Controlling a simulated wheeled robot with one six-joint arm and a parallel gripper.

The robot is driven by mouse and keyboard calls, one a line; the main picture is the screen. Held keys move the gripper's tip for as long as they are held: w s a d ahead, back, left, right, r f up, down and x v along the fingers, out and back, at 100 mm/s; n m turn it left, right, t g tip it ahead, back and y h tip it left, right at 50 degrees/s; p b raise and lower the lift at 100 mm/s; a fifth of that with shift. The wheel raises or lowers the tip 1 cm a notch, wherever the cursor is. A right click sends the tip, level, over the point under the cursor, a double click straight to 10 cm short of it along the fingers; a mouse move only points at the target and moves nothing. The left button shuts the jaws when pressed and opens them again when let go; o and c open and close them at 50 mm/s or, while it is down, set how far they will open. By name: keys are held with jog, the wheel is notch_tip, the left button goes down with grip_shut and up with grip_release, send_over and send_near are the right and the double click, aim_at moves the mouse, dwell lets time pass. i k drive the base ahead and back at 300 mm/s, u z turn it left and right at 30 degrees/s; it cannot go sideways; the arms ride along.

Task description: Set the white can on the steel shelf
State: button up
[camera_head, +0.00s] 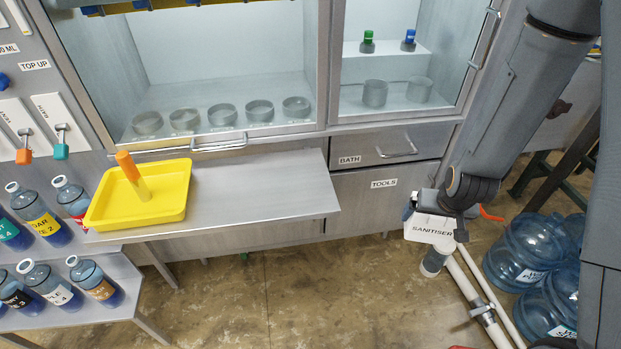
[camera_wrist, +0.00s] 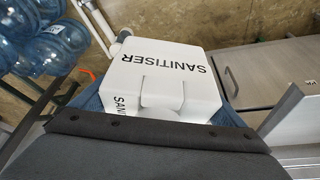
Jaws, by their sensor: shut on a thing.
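The white can (camera_head: 430,229), labelled SANITISER, hangs in my gripper (camera_head: 447,205) at the right of the head view, apart from any surface as far as I can tell. In the wrist view the can (camera_wrist: 165,75) sits between the blue-grey fingers, with its label showing. The gripper is shut on it; the exact contact is partly hidden. The steel shelf (camera_head: 260,195) is a flat grey surface left of the can, in front of the cabinet. A yellow tray (camera_head: 165,214) with an orange-handled tool (camera_head: 133,175) stands on its left end.
The shelf's middle and right are bare. Labelled bottles (camera_head: 40,217) crowd the lower left. Drawers marked BATH (camera_head: 392,148) and TOOLS (camera_head: 380,200) are behind. White pipes (camera_head: 480,295) and blue water jugs (camera_head: 525,255) stand at the right. Open floor (camera_head: 320,285) lies in front.

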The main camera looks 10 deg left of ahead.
aim_at(267, 184)
jog(key=k, duration=0.4)
jog(key=z, duration=0.95)
jog(key=i, duration=0.25)
jog(key=u, duration=2.3)
